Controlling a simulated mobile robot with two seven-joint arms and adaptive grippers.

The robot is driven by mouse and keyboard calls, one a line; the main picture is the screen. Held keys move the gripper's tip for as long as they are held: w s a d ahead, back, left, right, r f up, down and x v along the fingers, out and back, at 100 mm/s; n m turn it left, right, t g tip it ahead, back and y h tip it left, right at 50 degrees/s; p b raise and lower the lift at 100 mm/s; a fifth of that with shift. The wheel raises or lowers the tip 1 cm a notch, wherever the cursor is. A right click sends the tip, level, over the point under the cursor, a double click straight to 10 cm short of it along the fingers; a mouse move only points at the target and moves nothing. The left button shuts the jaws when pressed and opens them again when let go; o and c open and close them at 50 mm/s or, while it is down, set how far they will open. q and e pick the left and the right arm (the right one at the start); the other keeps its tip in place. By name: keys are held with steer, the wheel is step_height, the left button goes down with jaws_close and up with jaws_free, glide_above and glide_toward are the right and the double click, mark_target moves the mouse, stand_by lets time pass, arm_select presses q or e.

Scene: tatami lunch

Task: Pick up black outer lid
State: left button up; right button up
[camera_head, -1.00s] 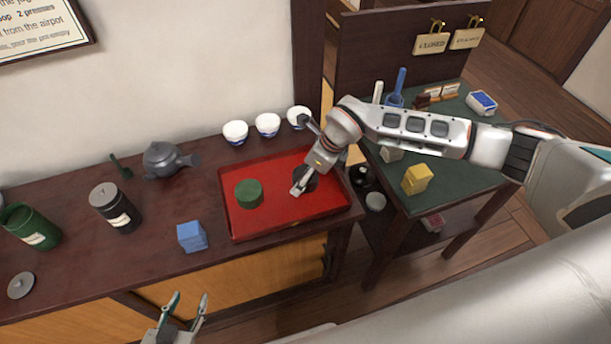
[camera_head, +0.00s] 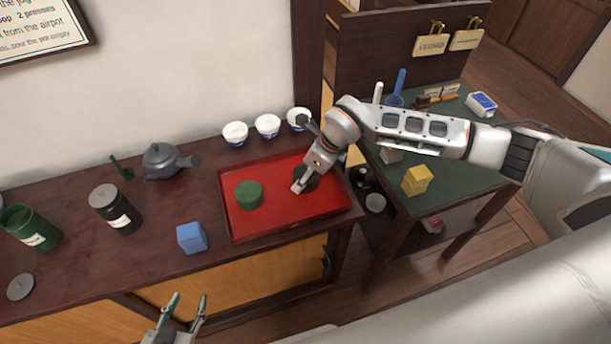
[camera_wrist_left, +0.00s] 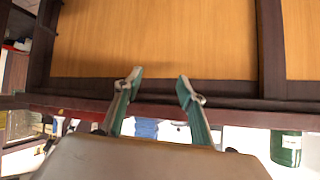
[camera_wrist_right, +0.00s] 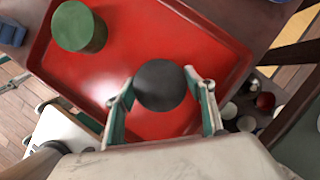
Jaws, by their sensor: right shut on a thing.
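The black outer lid (camera_wrist_right: 160,85) is a dark round cap at the red tray's right side. In the right wrist view it sits between the two fingers of my right gripper (camera_wrist_right: 160,92), which is shut on it. In the head view my right gripper (camera_head: 299,187) partly hides the lid (camera_head: 308,178). I cannot tell whether the lid touches the tray. My left gripper (camera_head: 188,306) is open and empty in front of the counter, below its top; its parted fingers also show in the left wrist view (camera_wrist_left: 157,85).
The red tray (camera_head: 240,226) also bears a green lid (camera_head: 249,194). A blue block (camera_head: 191,237), a black canister (camera_head: 115,208), a green canister (camera_head: 30,227) and a teapot (camera_head: 167,160) stand left. Bowls (camera_head: 267,125) stand behind the tray. A green-topped table (camera_head: 450,150) is at right.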

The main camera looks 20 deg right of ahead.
step_height(320, 180, up, 19)
stand_by(0.4)
